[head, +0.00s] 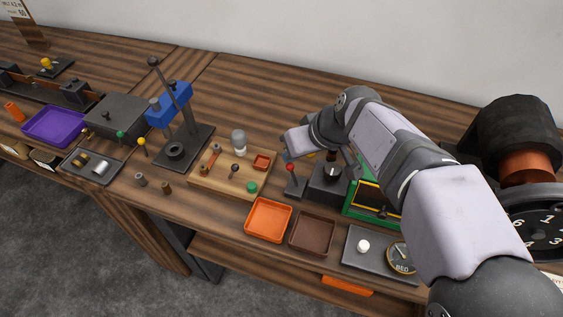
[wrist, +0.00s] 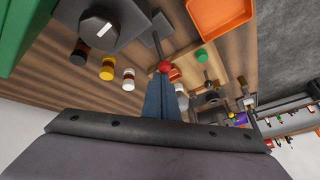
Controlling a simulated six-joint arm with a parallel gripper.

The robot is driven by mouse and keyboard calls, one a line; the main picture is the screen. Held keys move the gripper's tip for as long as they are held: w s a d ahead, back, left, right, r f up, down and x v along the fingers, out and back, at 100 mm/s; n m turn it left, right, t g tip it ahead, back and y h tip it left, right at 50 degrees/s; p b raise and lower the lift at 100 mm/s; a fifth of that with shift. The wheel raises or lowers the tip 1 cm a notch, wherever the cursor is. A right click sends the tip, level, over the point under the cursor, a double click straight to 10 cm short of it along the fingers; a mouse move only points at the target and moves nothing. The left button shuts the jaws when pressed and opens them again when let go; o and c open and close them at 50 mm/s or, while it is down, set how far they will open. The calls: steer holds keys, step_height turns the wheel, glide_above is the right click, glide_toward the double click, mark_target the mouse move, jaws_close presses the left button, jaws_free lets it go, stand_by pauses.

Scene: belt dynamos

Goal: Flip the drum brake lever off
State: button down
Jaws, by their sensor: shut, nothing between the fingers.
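A lever with a red ball knob (head: 290,168) stands on a small dark base (head: 295,187), just right of the wooden tray. The red knob also shows in the wrist view (wrist: 163,67), at the end of a thin dark stem. No label shows that names it as the drum brake lever. My gripper (wrist: 162,79) is shut and empty. Its blue fingertips are right at the red knob in the wrist view; I cannot tell whether they touch it.
A dark block with a round post (head: 329,180) and a green-framed box (head: 362,204) stand right of the lever. A wooden tray (head: 215,183) with small parts lies to its left. Orange (head: 268,220) and brown (head: 312,234) trays lie in front. Small coloured cylinders (wrist: 107,69) stand close by.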

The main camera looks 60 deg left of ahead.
steer(key=w+d+f+g+y+b, duration=0.1)
steer(key=b, duration=0.1)
steer(key=shift+w+b, duration=0.1)
steer(key=shift+b, duration=0.25)
steer(key=shift+w+d+r+b, duration=0.2)
steer(key=shift+d+b, duration=0.05)
steer(key=shift+b, duration=0.2)
steer(key=shift+w+d+f+b, duration=0.25)
steer(key=shift+w+d+b, duration=0.7)
steer(key=shift+d+b, duration=0.15)
steer(key=shift+s, duration=0.1)
steer(key=shift+s+a+f, duration=0.25)
steer(key=shift+s+a, duration=0.2)
steer(key=shift+a, duration=0.05)
steer(key=shift+a+r, duration=0.1)
steer(key=shift+r, duration=0.05)
